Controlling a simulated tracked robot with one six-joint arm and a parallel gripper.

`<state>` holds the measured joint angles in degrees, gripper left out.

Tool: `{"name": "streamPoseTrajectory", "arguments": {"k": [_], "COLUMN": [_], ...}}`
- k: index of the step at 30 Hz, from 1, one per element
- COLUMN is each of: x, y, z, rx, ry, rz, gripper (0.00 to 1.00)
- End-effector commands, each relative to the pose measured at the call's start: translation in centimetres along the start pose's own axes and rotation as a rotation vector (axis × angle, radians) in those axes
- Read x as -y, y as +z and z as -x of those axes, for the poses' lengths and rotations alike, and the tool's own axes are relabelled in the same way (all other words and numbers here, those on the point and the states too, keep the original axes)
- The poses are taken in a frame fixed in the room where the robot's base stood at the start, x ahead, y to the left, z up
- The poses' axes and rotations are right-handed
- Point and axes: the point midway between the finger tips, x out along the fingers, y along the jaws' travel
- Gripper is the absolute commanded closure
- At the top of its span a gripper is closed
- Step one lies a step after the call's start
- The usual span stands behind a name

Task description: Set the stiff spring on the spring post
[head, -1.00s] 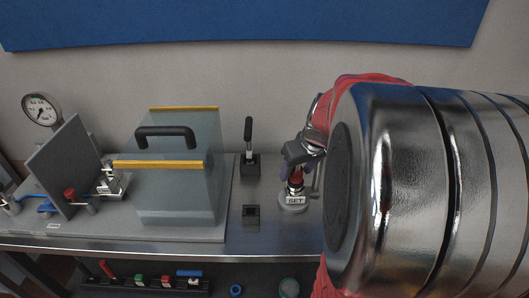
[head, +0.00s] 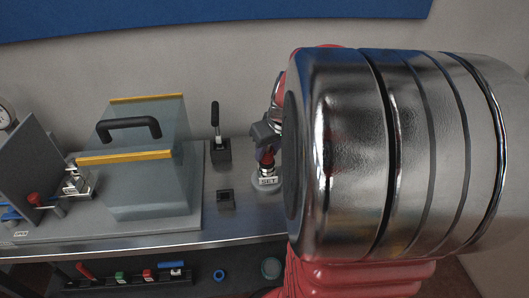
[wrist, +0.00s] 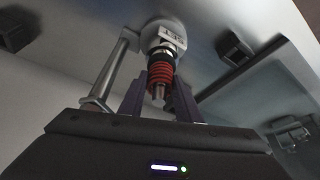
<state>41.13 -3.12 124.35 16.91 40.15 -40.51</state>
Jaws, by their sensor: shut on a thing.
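The stiff spring appears as a red coil (wrist: 161,75) in the wrist view, between my gripper's two dark fingers (wrist: 159,100). It is around a metal post (wrist: 158,93), whose tip shows past the coil's near end. Beyond the coil is the post's round pale base (wrist: 170,36) with a label. In the head view the base (head: 266,184) reads SET, with the red spring (head: 266,160) above it. My gripper (head: 266,142) is over it, shut on the spring. I cannot tell whether the spring touches the base.
A black-handled lever (head: 216,140) and a small black block (head: 225,199) stand left of the post. Further left is a clear guard box (head: 140,185) with yellow edges. In the wrist view a metal rod (wrist: 110,65) stands beside the post. My arm covers the right side.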

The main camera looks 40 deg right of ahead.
Motion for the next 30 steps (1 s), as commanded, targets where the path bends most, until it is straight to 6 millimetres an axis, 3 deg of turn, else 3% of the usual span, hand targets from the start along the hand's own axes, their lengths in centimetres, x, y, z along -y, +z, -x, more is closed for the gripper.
{"name": "streamPoseTrajectory", "arguments": {"k": [5, 16, 30], "x": [0.0, 0.0, -0.1], "y": [0.0, -0.3, -3.1], "z": [0.0, 0.6, 7.4], "rx": [0.000, -0.002, -0.003], "ry": [0.000, 0.001, 0.002], "rz": [0.000, 0.001, 0.000], "gripper": [0.92, 0.92, 0.92]}}
